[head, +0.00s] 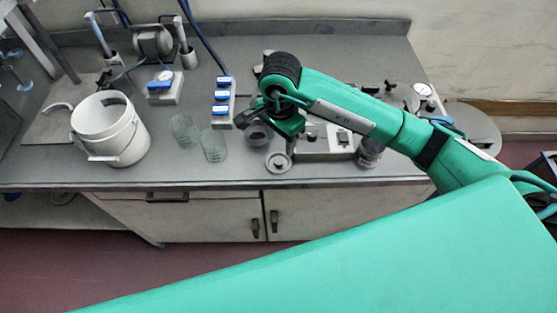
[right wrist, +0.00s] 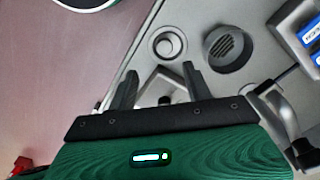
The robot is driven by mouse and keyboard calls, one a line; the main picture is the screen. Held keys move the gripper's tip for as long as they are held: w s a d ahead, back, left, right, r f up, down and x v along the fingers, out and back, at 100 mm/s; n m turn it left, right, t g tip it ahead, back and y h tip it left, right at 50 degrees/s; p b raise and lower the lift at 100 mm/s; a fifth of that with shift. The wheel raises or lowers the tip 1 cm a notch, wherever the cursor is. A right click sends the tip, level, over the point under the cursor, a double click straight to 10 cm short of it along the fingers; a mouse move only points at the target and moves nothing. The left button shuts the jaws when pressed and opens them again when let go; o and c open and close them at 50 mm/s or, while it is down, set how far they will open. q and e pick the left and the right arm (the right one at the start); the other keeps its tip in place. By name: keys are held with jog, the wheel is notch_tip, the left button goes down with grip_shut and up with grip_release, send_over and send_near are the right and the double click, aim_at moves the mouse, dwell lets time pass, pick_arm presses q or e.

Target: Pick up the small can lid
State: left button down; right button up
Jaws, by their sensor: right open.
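The small can lid looks like a pale round metal disc with a raised ring (head: 278,162), lying near the front edge of the grey bench. It also shows in the right wrist view (right wrist: 168,45), beyond the fingertips and between their directions. My right gripper (head: 262,112) is above the bench, behind the lid in the head view, with its fingers mostly hidden there. In the right wrist view my right gripper (right wrist: 160,80) has its two dark fingers spread apart, with nothing held between them. My left gripper is not in view.
A dark round slotted piece (right wrist: 226,47) lies close beside the lid. A blue-switch strip (head: 222,100), two clear glasses (head: 213,146) and a white bucket (head: 112,130) stand to the left. A metal device (head: 322,145) is just right of the lid. The bench's front edge (head: 200,186) is near.

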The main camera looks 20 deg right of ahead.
send_over(278, 161)
jog(key=f, duration=0.2)
jog(key=s+f, duration=0.1)
jog(key=f, duration=0.1)
jog(key=shift+d+f+p, duration=0.1)
jog(key=shift+f+p, duration=0.2)
jog(key=shift+p, duration=0.1)
jog(key=shift+w+f+p, duration=0.15)
jog(key=shift+f+p, duration=0.25)
jog(key=shift+f, duration=0.05)
jog(key=f, duration=0.1)
jog(key=f+p, duration=0.1)
jog(key=f, duration=0.1)
jog(key=shift+w+f+p, duration=0.15)
jog(key=shift+w+p, duration=0.15)
jog(key=shift+p, duration=0.05)
jog(key=shift+f, duration=0.6)
jog(key=c, duration=1.1)
jog(key=shift+o, duration=0.2)
